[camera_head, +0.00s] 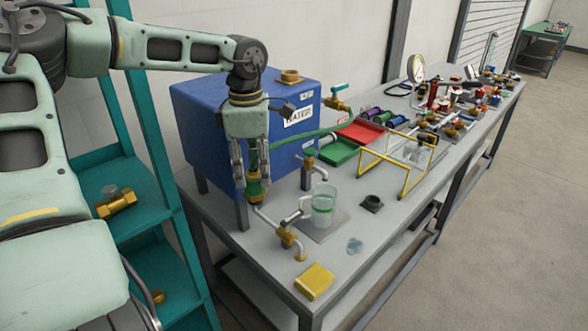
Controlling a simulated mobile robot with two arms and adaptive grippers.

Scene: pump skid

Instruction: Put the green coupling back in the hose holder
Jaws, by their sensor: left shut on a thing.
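My left gripper (254,180) points straight down in front of the blue water tank (205,115). Its fingers are shut on the green coupling (254,164), which shows only as a narrow green strip between them. A green hose (297,139) runs from there to the right. Directly below the fingertips is a brass fitting with a green band (255,194), on a pipe at the tank's front. I cannot tell whether the coupling touches it. A small black square-based socket (371,203) stands empty on the bench; I cannot tell whether it is the hose holder. My right gripper is out of view.
A yellow wire frame (404,178), green tray (338,153) and red tray (360,132) are to the right. A yellow block (314,281) lies at the front edge.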

